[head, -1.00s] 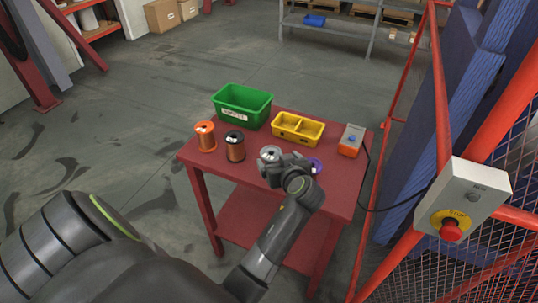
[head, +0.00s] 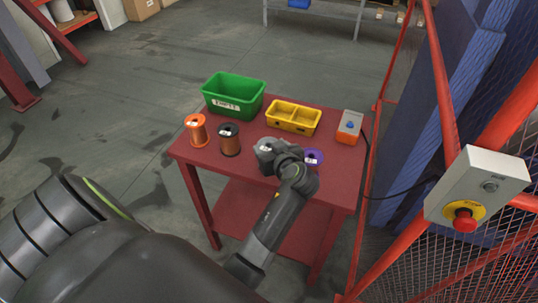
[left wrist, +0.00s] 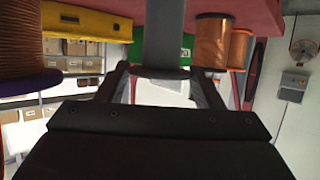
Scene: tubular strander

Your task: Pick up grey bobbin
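The grey bobbin (head: 264,146) stands on the red table near its front middle, partly hidden by my left gripper (head: 277,152). In the left wrist view, which looks upside down, a grey upright shape that appears to be the bobbin (left wrist: 164,35) shows between the fingers of my left gripper (left wrist: 160,78). The fingers are apart, with some space visible beside the grey shape. Whether either finger touches it, I cannot tell. My right gripper is not in view.
An orange bobbin (head: 196,131) and a dark-flanged copper bobbin (head: 229,140) stand left of the gripper. A purple-flanged bobbin (head: 314,158) is close on its right. Behind are a green bin (head: 233,95), a yellow divided bin (head: 293,117) and an orange-grey control box (head: 349,127).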

